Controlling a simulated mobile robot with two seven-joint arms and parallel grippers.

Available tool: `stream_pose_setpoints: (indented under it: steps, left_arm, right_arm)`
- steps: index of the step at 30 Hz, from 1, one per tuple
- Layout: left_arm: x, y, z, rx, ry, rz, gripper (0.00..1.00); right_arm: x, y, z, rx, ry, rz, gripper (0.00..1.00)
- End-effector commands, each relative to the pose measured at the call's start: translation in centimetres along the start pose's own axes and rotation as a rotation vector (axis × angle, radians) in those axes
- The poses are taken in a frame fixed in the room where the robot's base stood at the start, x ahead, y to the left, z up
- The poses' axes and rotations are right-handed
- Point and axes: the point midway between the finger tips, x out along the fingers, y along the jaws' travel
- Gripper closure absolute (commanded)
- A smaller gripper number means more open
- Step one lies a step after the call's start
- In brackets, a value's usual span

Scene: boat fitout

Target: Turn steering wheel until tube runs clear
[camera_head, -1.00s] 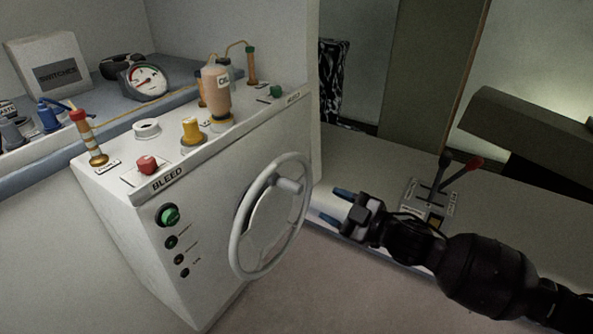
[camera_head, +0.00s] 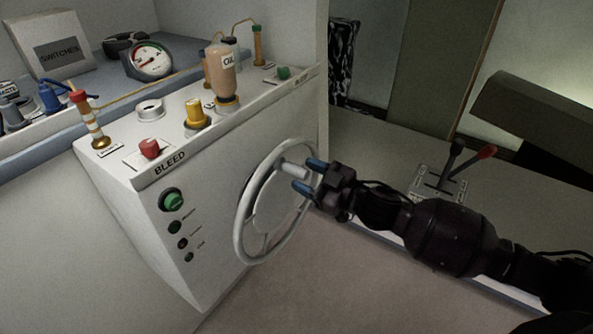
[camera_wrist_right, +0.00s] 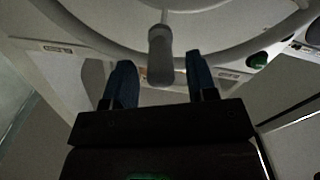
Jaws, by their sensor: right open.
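The white steering wheel (camera_head: 243,222) is on the front of the white console, with a grey knob (camera_head: 294,171) at its upper right. My right gripper (camera_head: 310,176) is open at the knob. In the right wrist view the knob (camera_wrist_right: 160,60) points between the two blue fingers (camera_wrist_right: 160,82) of the gripper, with gaps on both sides. The tube with orange and pale bands (camera_head: 91,122) stands at the console's left top corner, its red cap on top. The oil bottle (camera_head: 221,75) with brown fluid stands at the back. My left gripper is not in view.
The console top holds a red knob (camera_head: 150,148), a yellow knob (camera_head: 195,112) and a white ring (camera_head: 150,108). A green button (camera_head: 172,200) is on the front. A lever box (camera_head: 440,182) with black and red levers stands beyond my right arm. A gauge (camera_head: 149,62) sits on the back shelf.

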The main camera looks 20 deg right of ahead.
Motion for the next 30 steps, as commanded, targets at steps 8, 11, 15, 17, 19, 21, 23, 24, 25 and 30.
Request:
stream_pose_setpoints:
  steps: [8, 11, 15, 17, 19, 21, 23, 24, 25, 30]
  left_arm:
    - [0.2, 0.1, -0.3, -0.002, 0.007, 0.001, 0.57]
    - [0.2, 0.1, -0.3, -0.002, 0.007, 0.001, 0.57]
    - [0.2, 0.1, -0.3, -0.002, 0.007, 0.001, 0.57]
    - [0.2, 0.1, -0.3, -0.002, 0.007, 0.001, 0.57]
    - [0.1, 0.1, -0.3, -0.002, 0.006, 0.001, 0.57]
    - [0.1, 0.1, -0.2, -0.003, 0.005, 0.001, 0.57]
    - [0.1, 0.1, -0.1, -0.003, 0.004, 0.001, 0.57]
    - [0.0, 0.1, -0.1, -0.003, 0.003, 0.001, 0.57]
    - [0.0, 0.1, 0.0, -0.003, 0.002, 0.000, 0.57]
    - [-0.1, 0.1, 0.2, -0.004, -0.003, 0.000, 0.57]
  right_arm:
    - [2.7, 0.0, 0.0, -0.001, 0.001, 0.001, 0.48]
    - [3.0, 0.0, 0.0, -0.001, 0.000, 0.001, 0.48]
    - [3.1, 0.0, 0.0, 0.000, -0.001, 0.001, 0.48]
    - [3.1, 0.0, 0.0, 0.000, -0.001, 0.001, 0.48]
    - [3.1, 0.0, 0.0, 0.000, -0.001, 0.001, 0.48]
    - [3.1, 0.0, 0.0, 0.000, -0.001, 0.001, 0.59]
    - [3.1, 0.0, 0.0, 0.000, -0.001, 0.001, 0.68]
    - [3.1, 0.0, 0.0, 0.000, -0.001, 0.001, 0.74]
    - [3.1, 0.0, 0.0, 0.000, -0.001, 0.000, 0.79]
    - [3.0, 0.0, 0.0, 0.000, -0.001, 0.000, 1.00]
